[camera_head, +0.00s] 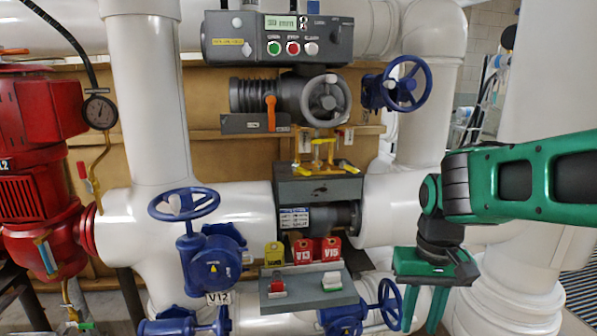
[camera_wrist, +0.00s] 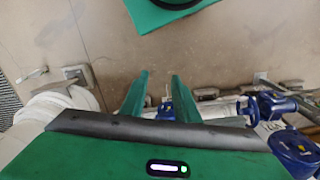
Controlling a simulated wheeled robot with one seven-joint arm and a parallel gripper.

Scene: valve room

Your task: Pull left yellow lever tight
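Yellow levers sit on top of the grey box in the middle of the head view. The left yellow lever (camera_head: 301,168) is a small yellow piece at the box's left; a right yellow lever (camera_head: 346,167) lies to its right. My gripper (camera_head: 420,318) hangs fingers down at the lower right of the head view, well below and to the right of the levers and apart from them. In the wrist view its two green fingers (camera_wrist: 158,90) are spread with nothing held between them. The levers cannot be made out in the wrist view.
A grey control box (camera_head: 278,37) with buttons hangs above. Blue handwheels stand at the left (camera_head: 184,204), upper right (camera_head: 407,83) and lower right (camera_head: 389,303). White pipes (camera_head: 143,100) surround the levers. A red pump (camera_head: 40,150) is at far left.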

